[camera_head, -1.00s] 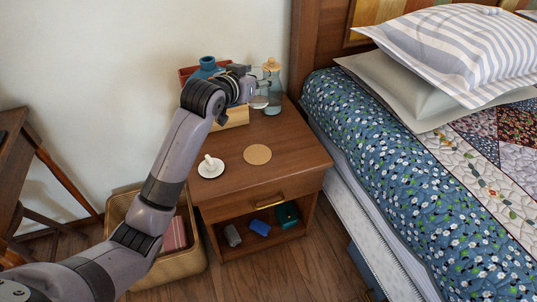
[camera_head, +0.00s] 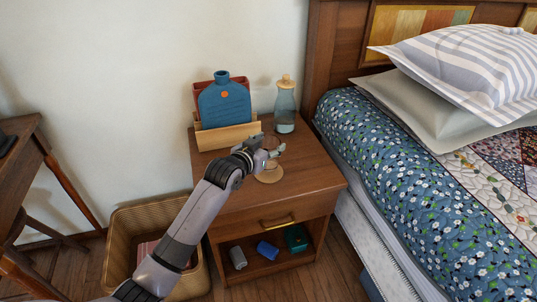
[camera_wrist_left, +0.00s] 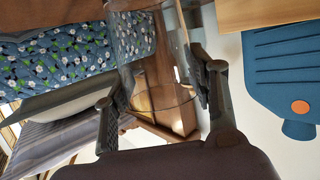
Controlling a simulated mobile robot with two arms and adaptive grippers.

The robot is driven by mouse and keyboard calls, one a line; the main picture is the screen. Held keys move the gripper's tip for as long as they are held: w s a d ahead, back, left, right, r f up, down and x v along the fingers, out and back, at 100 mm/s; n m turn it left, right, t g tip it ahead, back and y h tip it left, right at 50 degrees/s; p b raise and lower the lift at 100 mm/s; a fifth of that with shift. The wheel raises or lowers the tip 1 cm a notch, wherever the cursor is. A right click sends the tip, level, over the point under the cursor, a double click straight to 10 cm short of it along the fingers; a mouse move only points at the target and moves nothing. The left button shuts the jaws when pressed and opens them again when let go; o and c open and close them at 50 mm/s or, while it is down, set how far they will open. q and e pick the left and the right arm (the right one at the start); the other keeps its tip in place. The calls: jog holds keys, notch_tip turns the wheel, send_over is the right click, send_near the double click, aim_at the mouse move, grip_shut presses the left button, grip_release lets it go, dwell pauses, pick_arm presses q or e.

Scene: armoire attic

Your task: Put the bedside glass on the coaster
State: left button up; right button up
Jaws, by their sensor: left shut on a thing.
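My left gripper (camera_head: 272,154) is above the nightstand top, over the back part of the round tan coaster (camera_head: 269,177). In the left wrist view it is shut on the clear bedside glass (camera_wrist_left: 152,75), with one finger on each side of it. In the head view the glass is hard to make out at the fingers. The coaster lies flat on the nightstand (camera_head: 305,180), partly hidden by the gripper. I cannot tell the exact height of the glass above it. My right gripper is not in view.
A stoppered carafe (camera_head: 285,112) stands at the back right. A wooden holder (camera_head: 228,136) with a blue bottle-shaped item (camera_head: 224,104) is at the back left. My arm covers the front left of the top. A wicker basket (camera_head: 125,235) and bed (camera_head: 400,160) flank the nightstand.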

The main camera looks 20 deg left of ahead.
pick_arm(q)
jog(key=shift+f, duration=1.35)
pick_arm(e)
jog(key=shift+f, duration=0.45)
pick_arm(q)
jog(key=shift+f, duration=0.1)
jog(key=o, duration=1.3)
jog(key=shift+s, duration=0.2)
jog(key=shift+p+v, duration=1.2)
jog(key=shift+v, duration=4.65)
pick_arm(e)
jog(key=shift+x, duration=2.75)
